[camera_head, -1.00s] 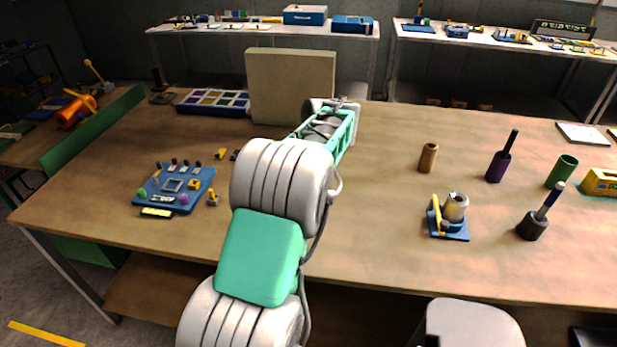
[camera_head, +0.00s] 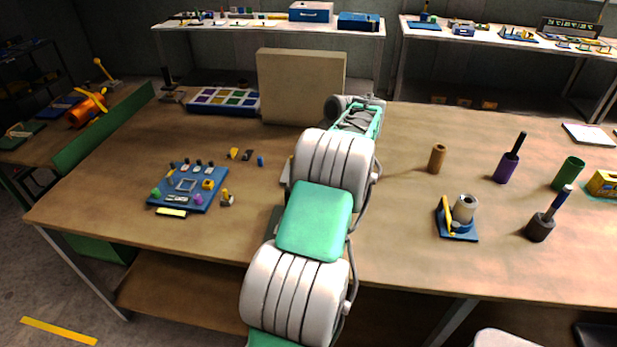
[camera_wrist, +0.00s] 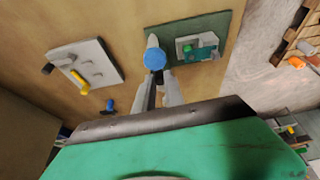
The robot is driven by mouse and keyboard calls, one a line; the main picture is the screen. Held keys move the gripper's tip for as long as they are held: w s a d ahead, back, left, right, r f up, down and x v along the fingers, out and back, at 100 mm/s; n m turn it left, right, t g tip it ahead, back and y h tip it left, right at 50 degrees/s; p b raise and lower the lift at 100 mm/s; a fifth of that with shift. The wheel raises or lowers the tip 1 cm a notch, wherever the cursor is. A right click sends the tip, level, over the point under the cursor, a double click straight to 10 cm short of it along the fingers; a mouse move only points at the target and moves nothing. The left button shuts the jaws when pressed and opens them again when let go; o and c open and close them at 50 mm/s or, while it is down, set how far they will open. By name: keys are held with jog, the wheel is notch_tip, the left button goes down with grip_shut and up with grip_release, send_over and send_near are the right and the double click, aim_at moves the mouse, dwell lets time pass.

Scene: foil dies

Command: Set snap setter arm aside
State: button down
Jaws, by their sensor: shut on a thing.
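In the wrist view my gripper (camera_wrist: 159,88) is shut on a thin dark piece with a round blue knob (camera_wrist: 154,59), which looks to be the snap setter arm. The knob overlaps the edge of a dark green mat (camera_wrist: 218,24) in this view; I cannot tell whether they touch. A grey block with a green part (camera_wrist: 203,48) sits on that mat. In the head view my arm hides the gripper and the held piece.
A grey plate with a yellow bar (camera_wrist: 82,62) lies left in the wrist view. In the head view, a blue board (camera_head: 188,190) is left on the table (camera_head: 400,220). A tan panel (camera_head: 300,88) stands behind. Cups and a blue stand (camera_head: 457,234) are right.

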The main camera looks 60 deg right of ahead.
jog(key=shift+w+r, duration=0.1)
jog(key=shift+w, duration=0.05)
jog(key=c, duration=1.6)
grip_release()
jog(key=shift+c, duration=0.2)
jog(key=shift+o, duration=1.2)
jog(key=p+v, duration=0.2)
jog(key=v, duration=0.5)
jog(key=shift+s+d+r, duration=0.1)
jog(key=shift+s+r, duration=0.15)
jog(key=shift+r, duration=0.05)
